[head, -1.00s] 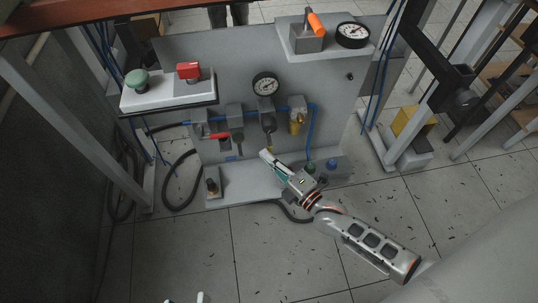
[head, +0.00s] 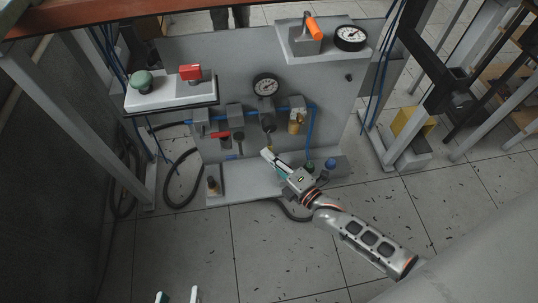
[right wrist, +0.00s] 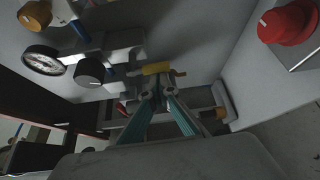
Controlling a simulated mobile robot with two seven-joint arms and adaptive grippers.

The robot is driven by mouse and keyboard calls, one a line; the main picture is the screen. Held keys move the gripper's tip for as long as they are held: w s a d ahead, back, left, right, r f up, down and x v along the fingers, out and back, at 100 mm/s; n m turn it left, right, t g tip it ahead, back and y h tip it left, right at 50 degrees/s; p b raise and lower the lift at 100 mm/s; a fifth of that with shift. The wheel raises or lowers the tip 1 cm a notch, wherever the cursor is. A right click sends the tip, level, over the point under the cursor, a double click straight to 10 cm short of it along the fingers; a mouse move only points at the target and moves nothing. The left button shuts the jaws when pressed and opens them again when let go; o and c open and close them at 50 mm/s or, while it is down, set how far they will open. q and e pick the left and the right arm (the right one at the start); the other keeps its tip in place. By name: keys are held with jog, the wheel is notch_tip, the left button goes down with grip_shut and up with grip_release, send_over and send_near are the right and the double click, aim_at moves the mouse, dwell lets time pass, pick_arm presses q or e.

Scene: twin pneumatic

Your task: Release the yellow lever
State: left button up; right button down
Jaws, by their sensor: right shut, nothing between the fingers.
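The yellow lever (right wrist: 157,69) shows in the right wrist view as a short yellow bar on the panel, just past my right fingertips; I cannot tell whether they touch it. In the head view only a small yellow bit (head: 269,149) shows by the right fingertips, below the middle gauge. My right gripper (head: 266,155) is shut and empty at the panel's lower middle; its teal fingers (right wrist: 158,92) come together in the right wrist view. My left gripper (head: 177,296) shows only its two fingertips at the bottom edge of the head view, spread apart, far from the panel.
The grey panel carries a gauge (head: 266,85), a red lever (head: 220,135) and a brass part (head: 296,123). A white box (head: 168,96) with green and red buttons stands at left, an orange-handled lever (head: 314,27) at upper right.

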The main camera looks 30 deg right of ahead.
jog(key=n+p, duration=0.1)
jog(key=p, duration=0.1)
jog(key=d+r+n+g+p, duration=0.1)
jog(key=shift+w+d+r+h+p, duration=0.1)
jog(key=shift+w+r+h+p, duration=0.1)
jog(key=shift+h+p, duration=0.15)
jog(key=shift+s+d+r+n+g+h+p, duration=0.1)
jog(key=shift+d+n+g+h+p, duration=0.1)
jog(key=shift+n+p, duration=0.25)
jog(key=shift+d+n+g+h+p, duration=0.1)
jog(key=shift+n+g+p, duration=0.1)
jog(key=shift+n+p, duration=0.25)
pick_arm(q)
jog(key=s+a+f+m+g+y+p, duration=0.1)
jog(key=a+f+m+y+p, duration=0.1)
jog(key=a, duration=0.5)
jog(key=shift+s+a+f+m, duration=0.3)
jog(key=shift+f+m, duration=0.15)
jog(key=shift+m, duration=0.35)
pick_arm(e)
jog(key=n+g+h, duration=0.1)
jog(key=s+d+f+n+h, duration=0.1)
jog(key=shift+d+n+g, duration=0.15)
jog(key=shift+n+g, duration=0.25)
jog(key=shift+a, duration=0.2)
